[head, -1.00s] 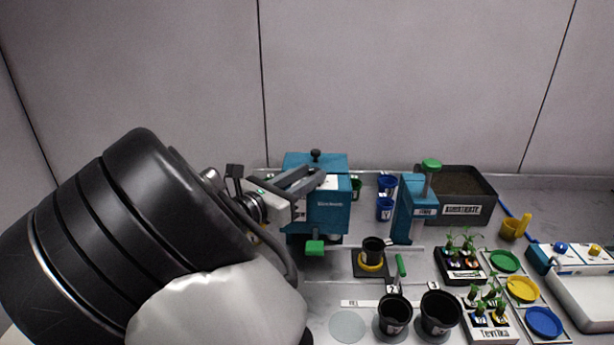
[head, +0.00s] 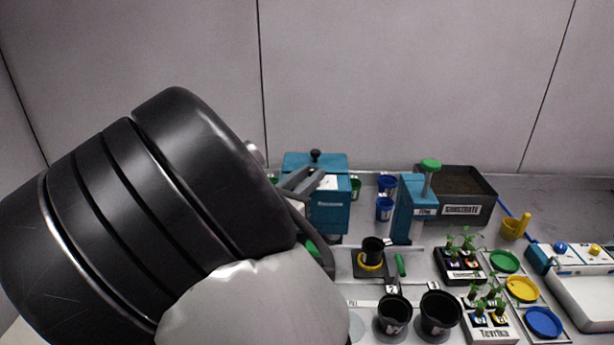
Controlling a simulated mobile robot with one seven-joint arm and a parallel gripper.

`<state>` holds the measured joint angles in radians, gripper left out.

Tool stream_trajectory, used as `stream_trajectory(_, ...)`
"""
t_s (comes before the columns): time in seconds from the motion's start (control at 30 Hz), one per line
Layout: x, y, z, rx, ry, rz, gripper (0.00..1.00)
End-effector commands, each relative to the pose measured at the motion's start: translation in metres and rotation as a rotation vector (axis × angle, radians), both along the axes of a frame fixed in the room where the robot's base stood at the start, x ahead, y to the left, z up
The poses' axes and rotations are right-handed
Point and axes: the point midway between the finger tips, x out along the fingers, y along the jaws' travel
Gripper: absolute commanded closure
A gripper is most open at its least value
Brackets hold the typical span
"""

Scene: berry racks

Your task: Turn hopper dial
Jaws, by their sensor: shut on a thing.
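The teal hopper (head: 330,215) stands at the back of the bench, with a black knob on its lid and a white label on its front. My gripper (head: 318,182) is at the hopper's upper front left, and its grey fingers are partly in view. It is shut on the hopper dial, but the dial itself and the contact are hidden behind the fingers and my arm. A green part (head: 312,246) low in front of the hopper is mostly covered by my arm.
A teal press (head: 407,212) with a green top, blue cups (head: 385,207) and a substrate bin (head: 488,207) stand further right. Two black pots, seedling trays and coloured discs fill the front right.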

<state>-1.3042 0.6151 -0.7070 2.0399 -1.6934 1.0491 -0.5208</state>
Motion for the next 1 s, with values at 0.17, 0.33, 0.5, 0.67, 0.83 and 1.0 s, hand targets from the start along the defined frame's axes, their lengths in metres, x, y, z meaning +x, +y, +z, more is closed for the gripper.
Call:
stream_trajectory(0.17,-0.003,-0.006,-0.004,0.003,0.005,0.14,1.0)
stream_trajectory(0.33,-0.004,-0.011,-0.005,0.006,0.002,0.271,1.0)
stream_trajectory(0.5,-0.004,-0.014,-0.004,0.006,0.0,0.382,1.0)
stream_trajectory(0.67,-0.004,-0.015,-0.003,0.004,0.0,0.461,1.0)
stream_trajectory(0.83,-0.004,-0.015,-0.002,0.001,0.0,0.51,1.0)
stream_trajectory(1.0,-0.004,-0.015,-0.001,0.0,0.001,0.529,1.0)
